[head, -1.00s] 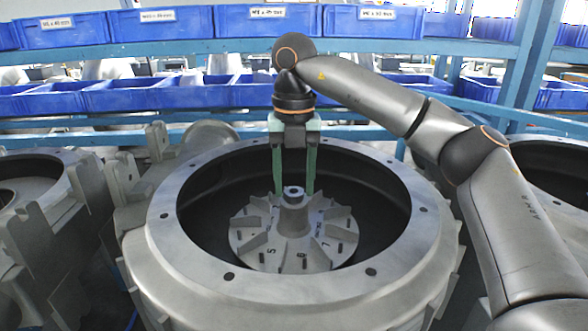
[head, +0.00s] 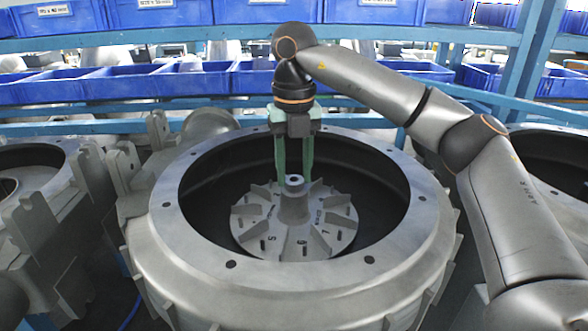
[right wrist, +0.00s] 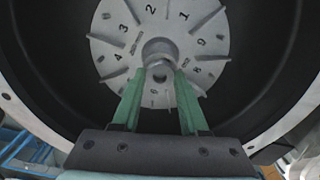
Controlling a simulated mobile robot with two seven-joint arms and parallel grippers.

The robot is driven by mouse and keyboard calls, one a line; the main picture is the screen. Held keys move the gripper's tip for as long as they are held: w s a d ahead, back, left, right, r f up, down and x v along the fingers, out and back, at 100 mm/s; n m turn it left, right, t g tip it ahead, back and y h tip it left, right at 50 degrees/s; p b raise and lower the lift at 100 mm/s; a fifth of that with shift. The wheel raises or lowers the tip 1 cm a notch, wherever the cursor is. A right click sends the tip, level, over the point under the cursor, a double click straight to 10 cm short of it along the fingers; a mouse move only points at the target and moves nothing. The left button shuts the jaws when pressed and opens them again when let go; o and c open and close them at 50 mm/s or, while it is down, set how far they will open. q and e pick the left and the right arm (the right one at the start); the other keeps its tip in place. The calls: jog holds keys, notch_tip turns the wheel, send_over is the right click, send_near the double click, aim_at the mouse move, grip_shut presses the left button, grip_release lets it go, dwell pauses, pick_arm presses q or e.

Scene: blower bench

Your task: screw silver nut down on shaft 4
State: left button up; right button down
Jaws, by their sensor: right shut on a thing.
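A grey bladed wheel (head: 262,222) with numbered sectors sits inside the big round housing (head: 190,278). A raised hub (head: 293,207) stands at its centre. The number 4 shows on the wheel's left there. The nut's thread is hidden. My left gripper is not in view.
The housing rim with bolt holes surrounds the wheel, with a dark gap inside. Similar grey castings (head: 42,240) stand at the left and another housing (head: 560,150) at the right. Blue bins (head: 195,82) fill the rack behind.

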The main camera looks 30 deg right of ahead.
jog(key=m, duration=1)
jog(key=shift+m, duration=0.4)
jog(key=m, duration=1.1)
jog(key=shift+f+m, duration=0.1)
jog(key=shift+m, duration=0.3)
jog(key=shift+a+f+b, duration=0.15)
jog(key=shift+f+b, duration=0.1)
jog(key=shift+b, duration=2)
jog(key=shift+m+b, duration=0.7)
jog(key=shift+b, duration=1.55)
jog(key=shift+m+b, duration=0.3)
jog(key=shift+b, duration=1)
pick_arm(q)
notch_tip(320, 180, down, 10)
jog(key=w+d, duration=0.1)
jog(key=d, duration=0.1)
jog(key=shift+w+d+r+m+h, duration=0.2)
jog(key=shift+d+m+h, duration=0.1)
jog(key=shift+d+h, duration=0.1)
pick_arm(e)
jog(key=shift+r+m, duration=0.25)
jog(key=shift+m, duration=0.05)
